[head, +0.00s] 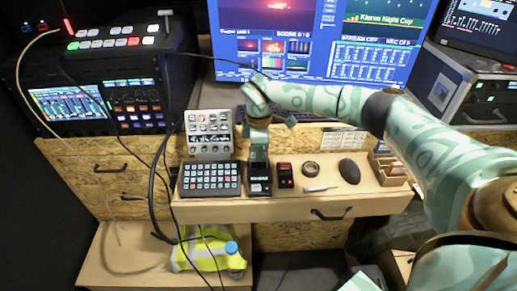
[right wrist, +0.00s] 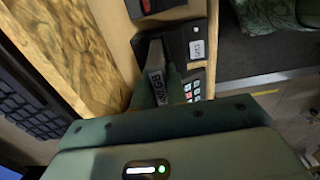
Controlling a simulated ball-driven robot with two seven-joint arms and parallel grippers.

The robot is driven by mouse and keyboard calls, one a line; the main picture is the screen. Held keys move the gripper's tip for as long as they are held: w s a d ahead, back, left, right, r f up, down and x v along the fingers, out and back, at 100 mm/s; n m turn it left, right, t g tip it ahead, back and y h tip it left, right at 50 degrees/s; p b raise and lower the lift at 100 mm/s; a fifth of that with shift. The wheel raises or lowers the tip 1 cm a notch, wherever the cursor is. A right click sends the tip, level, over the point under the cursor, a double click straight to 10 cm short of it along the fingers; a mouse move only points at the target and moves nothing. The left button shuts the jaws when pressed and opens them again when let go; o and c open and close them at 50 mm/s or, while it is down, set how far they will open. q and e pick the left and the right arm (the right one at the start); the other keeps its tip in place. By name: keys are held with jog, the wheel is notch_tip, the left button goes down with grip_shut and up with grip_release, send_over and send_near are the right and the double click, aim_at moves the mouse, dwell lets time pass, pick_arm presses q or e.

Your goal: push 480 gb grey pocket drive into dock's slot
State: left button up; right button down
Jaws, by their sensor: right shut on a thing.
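The black dock (head: 260,187) stands on the wooden desk between the button pad and a small red-screened device. In the right wrist view the dock (right wrist: 186,42) shows a white label and a dark recess. My right gripper (head: 259,158) points down over the dock's back part. In the right wrist view the right gripper (right wrist: 161,82) is shut on the grey pocket drive (right wrist: 156,78), whose label reads 480 GB. The drive's far end is at the dock's dark recess; I cannot tell how deep it sits. My left gripper is not in view.
A button pad (head: 211,179) sits left of the dock, and the red-screened device (head: 284,175) right of it. A tape roll (head: 311,169), a mouse (head: 349,171) and a wooden card box (head: 388,170) are farther right. A knob panel (head: 208,133) stands behind; cables hang at left.

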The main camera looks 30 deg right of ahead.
jog(key=shift+f+b, duration=0.45)
jog(key=shift+f, duration=0.95)
jog(key=c, duration=1.3)
grip_release()
notch_tip(320, 180, up, 16)
jog(key=p, duration=0.4)
jog(key=shift+r, duration=0.1)
